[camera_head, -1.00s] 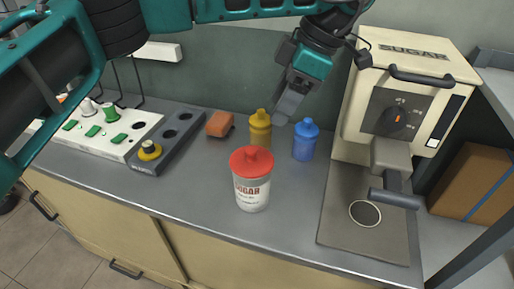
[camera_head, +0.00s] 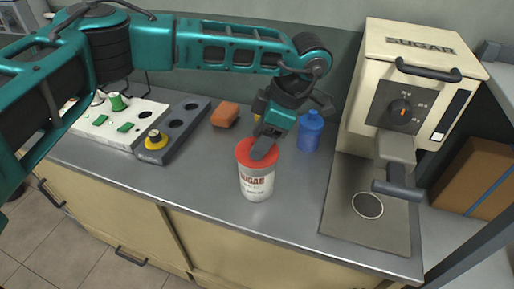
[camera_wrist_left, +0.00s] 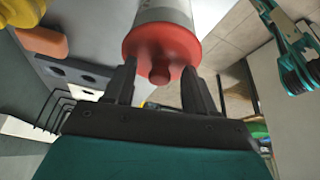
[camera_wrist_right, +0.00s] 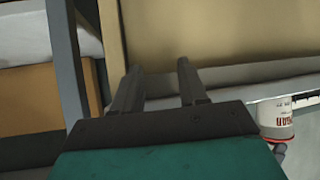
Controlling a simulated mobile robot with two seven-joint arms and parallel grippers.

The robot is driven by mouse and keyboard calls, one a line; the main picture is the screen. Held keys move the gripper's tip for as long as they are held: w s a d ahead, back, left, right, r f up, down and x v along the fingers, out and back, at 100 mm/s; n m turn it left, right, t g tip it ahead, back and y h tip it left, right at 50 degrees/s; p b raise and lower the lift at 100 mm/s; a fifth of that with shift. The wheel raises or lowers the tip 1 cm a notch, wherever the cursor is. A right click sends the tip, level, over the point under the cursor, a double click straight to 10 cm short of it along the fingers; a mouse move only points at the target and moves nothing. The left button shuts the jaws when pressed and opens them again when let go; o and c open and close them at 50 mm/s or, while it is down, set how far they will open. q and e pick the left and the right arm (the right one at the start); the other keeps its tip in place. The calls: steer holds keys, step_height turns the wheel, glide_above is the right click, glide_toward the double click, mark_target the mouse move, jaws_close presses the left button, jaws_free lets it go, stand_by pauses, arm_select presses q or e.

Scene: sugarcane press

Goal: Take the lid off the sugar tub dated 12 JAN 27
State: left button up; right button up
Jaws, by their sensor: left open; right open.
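The sugar tub (camera_head: 257,184) stands upright on the grey counter, white with SUGAR lettering; its date is too small to read. Its red lid (camera_head: 243,152) is on it. In the left wrist view the lid (camera_wrist_left: 160,46) and its knob show just ahead of the fingers. My left gripper (camera_head: 262,152) is at the lid from above, open, with its fingers either side of the knob and apart from it. My right gripper (camera_wrist_right: 158,85) is open and empty in the right wrist view, low in front of the cabinet; the tub (camera_wrist_right: 275,118) shows there at the right edge.
A blue bottle (camera_head: 310,132) and a mostly hidden yellow bottle (camera_head: 257,117) stand behind the tub. The SUGAR press (camera_head: 405,90) stands right. Counter between tub and press is clear.

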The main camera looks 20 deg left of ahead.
arm_select(q)
jaws_close()
stand_by(0.5)
steer(key=shift+r, duration=0.1)
